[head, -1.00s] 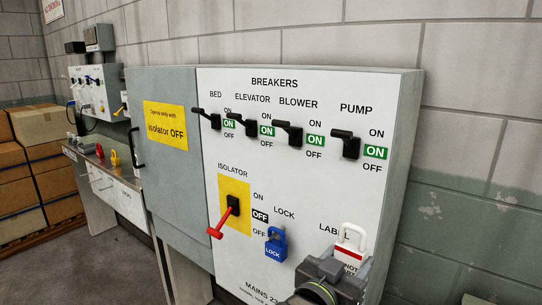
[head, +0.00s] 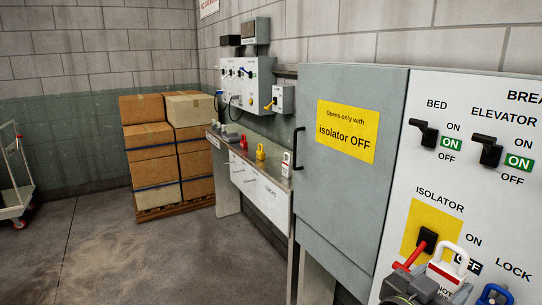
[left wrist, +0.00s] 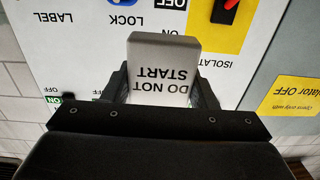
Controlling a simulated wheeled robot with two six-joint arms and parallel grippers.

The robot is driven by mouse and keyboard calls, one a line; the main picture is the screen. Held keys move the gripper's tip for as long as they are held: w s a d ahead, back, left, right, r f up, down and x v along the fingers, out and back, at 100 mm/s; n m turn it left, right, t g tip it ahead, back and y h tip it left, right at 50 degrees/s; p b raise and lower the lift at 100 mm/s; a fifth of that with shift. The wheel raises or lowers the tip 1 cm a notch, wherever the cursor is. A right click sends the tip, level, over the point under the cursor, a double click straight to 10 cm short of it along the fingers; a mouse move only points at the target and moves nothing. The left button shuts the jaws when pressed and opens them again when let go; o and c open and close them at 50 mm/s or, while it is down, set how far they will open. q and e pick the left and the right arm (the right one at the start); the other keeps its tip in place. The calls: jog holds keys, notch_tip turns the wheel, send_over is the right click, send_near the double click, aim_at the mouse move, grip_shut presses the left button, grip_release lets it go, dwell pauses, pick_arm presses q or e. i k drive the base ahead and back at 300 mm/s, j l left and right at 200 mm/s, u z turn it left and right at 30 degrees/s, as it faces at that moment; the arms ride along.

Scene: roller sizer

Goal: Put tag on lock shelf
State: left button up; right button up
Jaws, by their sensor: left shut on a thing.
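My left gripper (head: 425,287) is shut on a white tag (head: 448,262) with a looped top and a red band, in front of the isolator panel. In the left wrist view the tag (left wrist: 164,62) reads DO NOT START, upside down, between the fingers. The lock shelf (head: 222,133) is the bench along the wall left of the grey cabinet, with "LOCKS" on its front. On it stand a red padlock (head: 244,142), a yellow padlock (head: 260,152) and another white tag (head: 287,165) at the near end. My right gripper is not in view.
The grey cabinet door (head: 340,190) with its black handle (head: 298,148) stands between my gripper and the shelf. A red isolator lever (head: 410,256) sticks out close to the gripper. A blue padlock (head: 495,293) is at lower right. Stacked boxes (head: 165,150) stand beyond the shelf.

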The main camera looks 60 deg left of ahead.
aim_at(277, 168)
jog(key=i+j+u, duration=0.1)
jog(key=j, duration=0.3)
jog(key=i+j+u, duration=0.1)
jog(key=j, duration=0.35)
jog(key=i+j+u, duration=0.1)
jog(key=j, duration=0.3)
jog(key=i+j+u, duration=0.1)
jog(key=j, duration=0.3)
jog(key=i+j+u, duration=0.15)
jog(key=j, duration=0.25)
jog(key=i+j, duration=0.4)
jog(key=i, duration=0.15)
jog(key=i+j+u, duration=0.15)
jog(key=i+j, duration=0.3)
jog(key=i, duration=0.1)
